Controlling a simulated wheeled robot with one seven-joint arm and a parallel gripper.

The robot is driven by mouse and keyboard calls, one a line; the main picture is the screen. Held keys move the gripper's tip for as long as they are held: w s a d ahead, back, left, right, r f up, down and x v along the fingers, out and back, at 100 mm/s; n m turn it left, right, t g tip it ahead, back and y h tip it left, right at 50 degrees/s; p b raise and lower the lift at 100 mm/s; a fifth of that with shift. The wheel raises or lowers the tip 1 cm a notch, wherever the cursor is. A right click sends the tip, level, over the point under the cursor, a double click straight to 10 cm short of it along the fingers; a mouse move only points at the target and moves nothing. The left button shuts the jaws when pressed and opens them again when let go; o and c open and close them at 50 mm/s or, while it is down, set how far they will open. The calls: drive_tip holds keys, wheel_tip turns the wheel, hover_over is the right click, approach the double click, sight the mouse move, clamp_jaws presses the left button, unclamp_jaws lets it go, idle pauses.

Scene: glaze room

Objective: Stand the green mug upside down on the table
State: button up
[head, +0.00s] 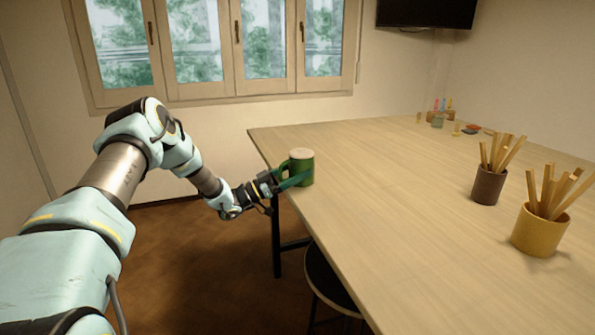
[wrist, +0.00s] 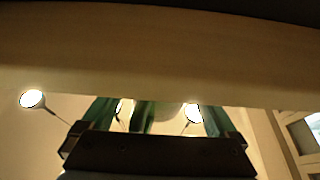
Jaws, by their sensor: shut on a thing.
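The green mug (head: 307,170) is at the left edge of the table (head: 390,200) in the head view. A pale, flat, round face shows on top and looks like its base, so the mug appears upside down. Its handle (head: 284,168) points left, toward my arm. My gripper (head: 294,180) comes from the left, low beside the mug, and is shut on it on the handle side. I cannot tell whether the mug's lower rim touches the table. In the wrist view my gripper's green fingers (wrist: 158,108) flank a narrow green piece, probably the handle.
A brown cup (head: 488,187) and a yellow pot (head: 540,231), both holding wooden sticks, stand at the right. Small jars (head: 438,119) stand at the far end. A dark stool (head: 325,275) is under the near edge. The middle of the table is clear.

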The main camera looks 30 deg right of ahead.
drive_tip(key=o, duration=1.3)
